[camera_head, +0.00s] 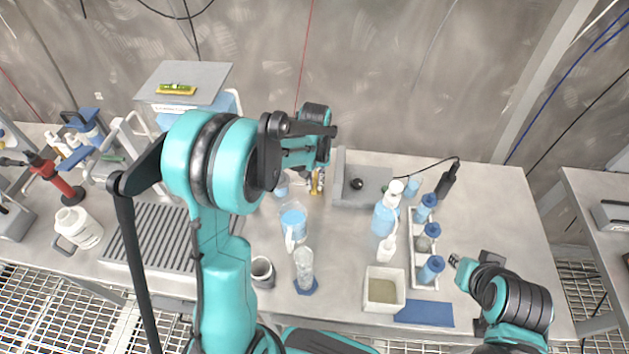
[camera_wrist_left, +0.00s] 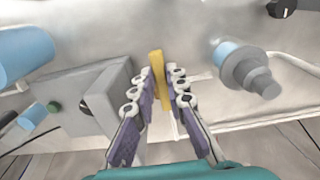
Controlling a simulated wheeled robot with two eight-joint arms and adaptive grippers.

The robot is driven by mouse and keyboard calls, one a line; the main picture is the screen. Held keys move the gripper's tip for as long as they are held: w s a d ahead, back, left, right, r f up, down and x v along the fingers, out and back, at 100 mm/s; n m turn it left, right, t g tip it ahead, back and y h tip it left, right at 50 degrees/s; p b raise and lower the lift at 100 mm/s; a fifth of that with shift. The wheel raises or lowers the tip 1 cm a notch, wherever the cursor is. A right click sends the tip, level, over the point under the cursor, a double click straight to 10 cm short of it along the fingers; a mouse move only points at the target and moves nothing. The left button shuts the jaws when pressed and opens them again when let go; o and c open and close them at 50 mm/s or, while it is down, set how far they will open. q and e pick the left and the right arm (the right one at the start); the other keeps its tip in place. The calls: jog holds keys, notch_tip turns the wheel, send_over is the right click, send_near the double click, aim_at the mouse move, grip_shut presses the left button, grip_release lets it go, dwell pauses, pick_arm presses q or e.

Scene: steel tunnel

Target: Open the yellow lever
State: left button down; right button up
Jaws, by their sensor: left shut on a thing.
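The yellow lever (camera_wrist_left: 156,66) stands upright in the middle of the left wrist view. In the head view a small yellow part (camera_head: 315,183) shows just below the end of my left arm, mostly hidden by it. My left gripper (camera_wrist_left: 165,88) is shut on the lever, with one purple finger on each side. My right gripper (camera_head: 456,262) is low over the right part of the table, apart from the lever; its finger opening is too small to tell.
A grey box with a black knob (camera_head: 357,184) stands right of the lever. A blue pump bottle (camera_head: 386,216), a rack of blue-capped bottles (camera_head: 412,262) and a white square container (camera_head: 384,290) stand further right. A clear bottle (camera_head: 304,265) stands in front.

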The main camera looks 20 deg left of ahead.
aim_at(315, 185)
pick_arm(q)
jog(key=c, duration=1.5)
grip_release()
jog(key=shift+c, duration=0.2)
notch_tip(315, 185, up, 12)
jog(key=s+d+m+t, duration=0.1)
jog(key=s+d+t, duration=0.1)
jog(key=s, duration=0.6)
jog(key=s+d+r+m+t, duration=0.1)
jog(key=s+d+m+t, duration=0.1)
jog(key=s+t, duration=0.3)
jog(key=s, duration=0.4)
jog(key=shift+d, duration=0.2)
